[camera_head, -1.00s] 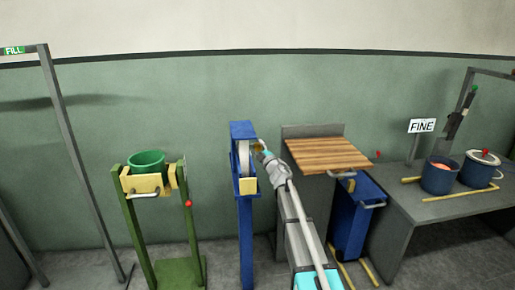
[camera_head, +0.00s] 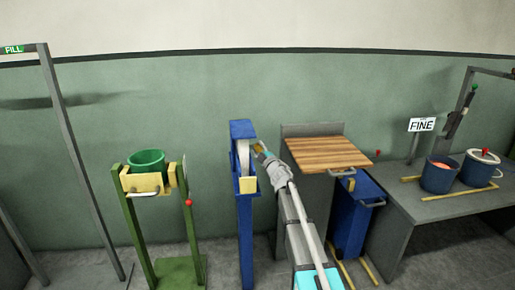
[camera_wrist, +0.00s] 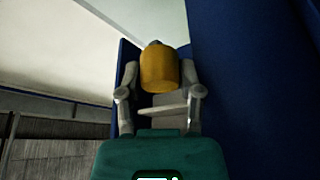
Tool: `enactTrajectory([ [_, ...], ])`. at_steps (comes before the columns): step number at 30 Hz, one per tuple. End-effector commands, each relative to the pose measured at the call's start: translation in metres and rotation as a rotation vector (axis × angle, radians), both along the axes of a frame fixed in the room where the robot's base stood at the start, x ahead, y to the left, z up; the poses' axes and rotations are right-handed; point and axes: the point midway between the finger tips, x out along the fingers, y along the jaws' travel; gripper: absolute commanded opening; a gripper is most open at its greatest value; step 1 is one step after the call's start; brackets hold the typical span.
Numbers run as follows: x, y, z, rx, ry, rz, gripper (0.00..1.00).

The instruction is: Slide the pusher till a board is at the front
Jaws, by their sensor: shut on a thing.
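A tall blue stand (camera_head: 244,205) with an open-sided upper housing stands in the middle of the head view. A pale upright piece (camera_head: 243,158) shows inside it, above a yellow block (camera_head: 248,185). I cannot tell whether the pale piece is a board. My gripper (camera_head: 256,147) is at the right side of the housing. In the wrist view, my gripper (camera_wrist: 158,88) is shut on a yellow knob (camera_wrist: 158,66), which appears to be the pusher's handle. The knob is beside a dark blue wall. The pusher's body and the front of the housing are not clear.
A green stand (camera_head: 140,220) with a green bucket (camera_head: 147,160) is at left. A slatted wooden top (camera_head: 325,153) on a grey cabinet is close to the right of my arm. A grey bench (camera_head: 415,210) with blue pots (camera_head: 440,176) is further right.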

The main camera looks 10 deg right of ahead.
Motion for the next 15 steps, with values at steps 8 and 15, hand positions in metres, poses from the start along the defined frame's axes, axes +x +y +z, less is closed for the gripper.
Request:
enactTrajectory([
  [8, -0.066, 0.000, 0.000, -0.001, 0.000, -0.001, 0.00],
  [15, -0.092, 0.000, 0.000, -0.001, 0.000, -0.001, 0.00],
])
